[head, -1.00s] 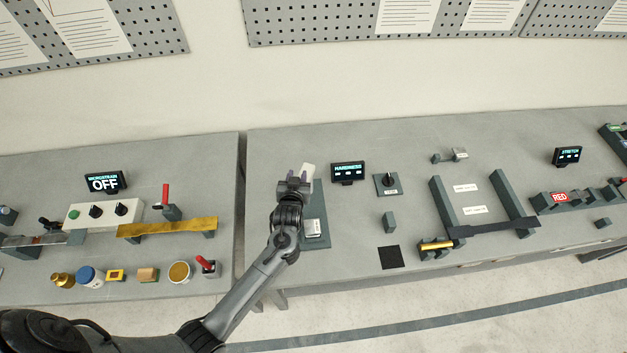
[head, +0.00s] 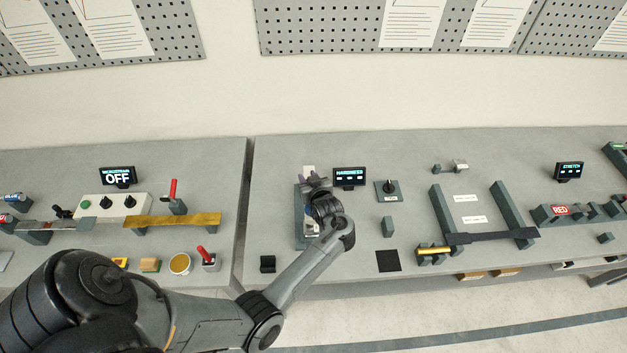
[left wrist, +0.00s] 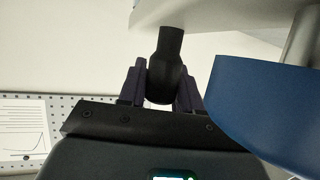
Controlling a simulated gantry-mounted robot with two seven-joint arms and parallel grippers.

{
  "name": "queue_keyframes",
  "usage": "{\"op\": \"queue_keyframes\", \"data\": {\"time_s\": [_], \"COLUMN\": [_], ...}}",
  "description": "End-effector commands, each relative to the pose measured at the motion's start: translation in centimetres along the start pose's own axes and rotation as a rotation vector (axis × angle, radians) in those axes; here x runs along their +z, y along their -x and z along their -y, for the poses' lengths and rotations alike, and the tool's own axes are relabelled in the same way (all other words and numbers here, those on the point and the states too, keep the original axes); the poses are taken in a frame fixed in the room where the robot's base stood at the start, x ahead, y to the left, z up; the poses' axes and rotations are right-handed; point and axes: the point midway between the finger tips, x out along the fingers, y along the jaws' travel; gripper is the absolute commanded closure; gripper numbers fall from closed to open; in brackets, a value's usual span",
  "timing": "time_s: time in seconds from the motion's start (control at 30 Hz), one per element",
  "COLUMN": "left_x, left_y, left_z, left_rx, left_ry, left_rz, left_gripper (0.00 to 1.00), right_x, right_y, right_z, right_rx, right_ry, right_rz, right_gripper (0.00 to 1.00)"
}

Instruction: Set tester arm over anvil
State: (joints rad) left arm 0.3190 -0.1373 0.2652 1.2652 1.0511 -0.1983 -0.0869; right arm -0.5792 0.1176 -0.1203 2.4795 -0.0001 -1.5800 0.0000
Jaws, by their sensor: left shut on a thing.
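The hardness tester (head: 299,215) stands at the left end of the right bench, beside the HARDNESS display (head: 348,176). My left gripper (head: 315,180) is over it and covers much of it. A pale block (head: 309,169) shows just behind the gripper. In the left wrist view, my left gripper (left wrist: 162,85) is shut on a black knob (left wrist: 168,62) under a pale overhanging part (left wrist: 215,14). A blue rounded part (left wrist: 258,120) is close on the right there. I cannot make out the anvil. My right gripper is not in view.
A dial on a plate (head: 388,190), a small grey block (head: 387,226) and a black pad (head: 389,260) lie right of the tester. The left bench holds a red-handled lever (head: 173,195) and a gold strip (head: 172,221).

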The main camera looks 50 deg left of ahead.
Motion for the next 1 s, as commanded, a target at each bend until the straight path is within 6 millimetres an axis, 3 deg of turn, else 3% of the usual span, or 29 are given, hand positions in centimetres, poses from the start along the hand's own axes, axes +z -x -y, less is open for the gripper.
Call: {"op": "queue_keyframes", "data": {"time_s": [0.23, 0.27, 0.4, 0.77, 1.0], "left_x": [0.1, 0.1, 0.1, -0.1, -0.6], "left_y": [-0.1, -0.1, -0.1, 0.1, 1.2], "left_z": [-0.1, -0.1, -0.1, -0.1, -0.2], "left_rx": [0.004, 0.004, 0.004, 0.003, 0.005], "left_ry": [0.0, 0.0, -0.001, 0.0, -0.002], "left_rz": [0.002, 0.002, 0.001, 0.001, 0.002], "left_gripper": [1.0, 0.65, 0.46, 0.46, 0.46], "right_x": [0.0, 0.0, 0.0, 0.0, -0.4], "right_y": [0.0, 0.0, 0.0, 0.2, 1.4], "right_z": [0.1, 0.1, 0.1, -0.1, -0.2], "right_rx": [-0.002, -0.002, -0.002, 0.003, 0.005], "right_ry": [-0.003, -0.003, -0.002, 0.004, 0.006], "right_rz": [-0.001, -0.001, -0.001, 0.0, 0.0], "right_gripper": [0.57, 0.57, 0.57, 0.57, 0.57]}}
